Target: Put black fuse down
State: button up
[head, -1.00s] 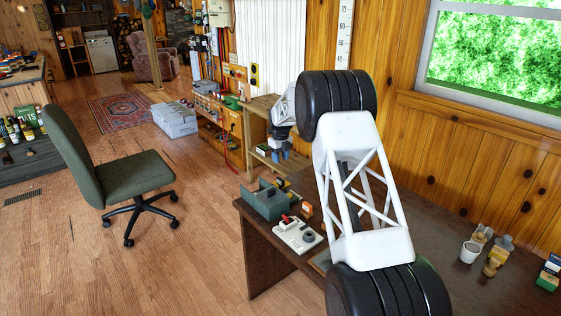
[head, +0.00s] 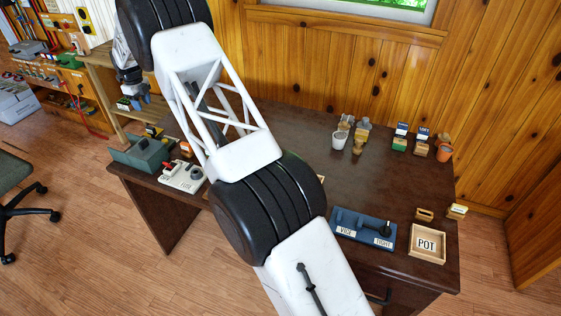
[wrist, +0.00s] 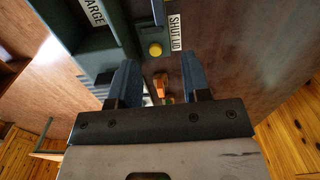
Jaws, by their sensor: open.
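I cannot make out a black fuse for certain in either view. My gripper (head: 133,102) is at the upper left of the head view, beyond the grey-green box (head: 141,156) at the desk's left end. In the wrist view my gripper (wrist: 159,72) has its two blue fingers wide apart, with nothing held between them. Ahead of the fingers is a dark box edge (wrist: 120,38) with a label ending in "ARGE", a "SHUT LID" label (wrist: 175,32) and a round yellow button (wrist: 155,49). A small orange item (wrist: 160,84) shows between the fingers, seemingly below them.
A white panel with a red switch (head: 182,178) is beside the grey-green box. A white cup (head: 340,140) is farther back. The desk middle (head: 290,130) is clear.

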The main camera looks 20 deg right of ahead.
jog(key=s+d+r+n, duration=0.5)
jog(key=s+d+r, duration=0.3)
jog(key=s, duration=0.4)
jog(key=s+d+r+n+t, duration=0.1)
jog(key=s+d+r+n, duration=0.4)
jog(key=s+r, duration=0.6)
jog(key=s+d+r+n, duration=0.4)
jog(key=s+d+r, duration=0.4)
jog(key=s, duration=0.5)
jog(key=s+d+n+t, duration=0.1)
jog(key=s+d+n, duration=0.2)
jog(key=s, duration=0.8)
jog(key=s+d+n, duration=0.3)
jog(key=s, duration=0.7)
jog(key=s+d+f+n, duration=0.1)
jog(key=s+f+n, duration=0.2)
jog(key=s, duration=0.6)
jog(key=s+d+f+n, duration=0.2)
jog(key=s+f+n, duration=0.1)
jog(key=s, duration=0.7)
jog(key=shift+s+n+t, duration=0.3)
